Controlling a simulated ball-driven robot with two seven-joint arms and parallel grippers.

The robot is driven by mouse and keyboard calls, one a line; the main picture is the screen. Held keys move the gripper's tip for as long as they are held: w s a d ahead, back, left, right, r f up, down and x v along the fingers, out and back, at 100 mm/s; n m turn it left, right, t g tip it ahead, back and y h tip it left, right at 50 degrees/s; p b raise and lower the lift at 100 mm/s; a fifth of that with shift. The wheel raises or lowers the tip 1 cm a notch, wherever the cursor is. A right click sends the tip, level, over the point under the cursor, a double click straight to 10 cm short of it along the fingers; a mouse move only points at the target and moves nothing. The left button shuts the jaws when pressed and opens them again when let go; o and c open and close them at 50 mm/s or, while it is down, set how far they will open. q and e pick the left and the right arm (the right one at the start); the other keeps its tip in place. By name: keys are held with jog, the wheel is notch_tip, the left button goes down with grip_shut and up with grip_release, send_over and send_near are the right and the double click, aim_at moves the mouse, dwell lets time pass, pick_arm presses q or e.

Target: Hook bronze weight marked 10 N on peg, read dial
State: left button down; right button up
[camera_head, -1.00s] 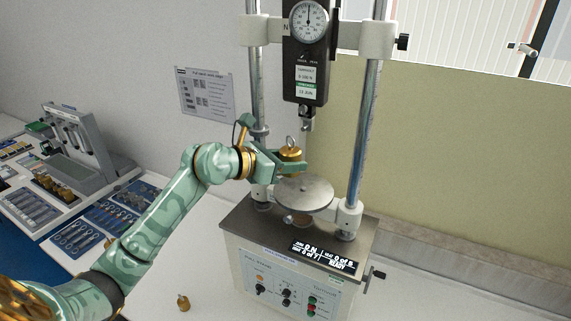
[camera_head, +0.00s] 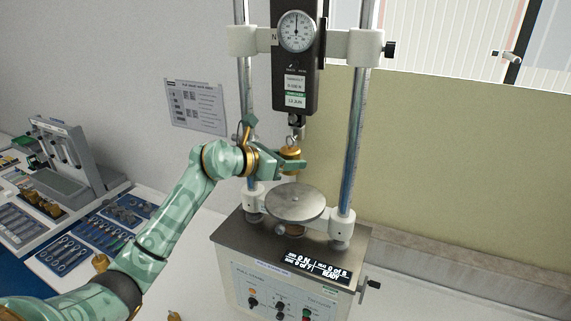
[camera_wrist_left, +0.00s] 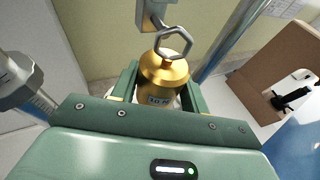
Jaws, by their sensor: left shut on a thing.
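My left gripper (camera_head: 290,163) is shut on a bronze weight (camera_head: 292,153) and holds it upright above the round plate (camera_head: 296,201) of the tester. In the left wrist view the weight (camera_wrist_left: 163,75) sits between the green jaws, with a label that seems to read 10 N and a metal ring on top. The ring is close below the hook fitting (camera_wrist_left: 152,14) under the gauge; I cannot tell whether they touch. The dial (camera_head: 296,30) is on the black gauge body, its needle pointing near the top. My right gripper is not in view.
The tester's two steel columns (camera_head: 353,140) stand either side of the gauge. A small display (camera_head: 318,266) on the base reads 0 N and READY. Trays of tools (camera_head: 62,254) lie at the left. Another small brass piece (camera_head: 175,316) is at the bottom edge.

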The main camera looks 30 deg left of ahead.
pick_arm(q)
jog(key=w+b, duration=0.1)
jog(key=w, duration=0.2)
jog(key=shift+w, duration=0.1)
dwell(0.3)
dwell(0.4)
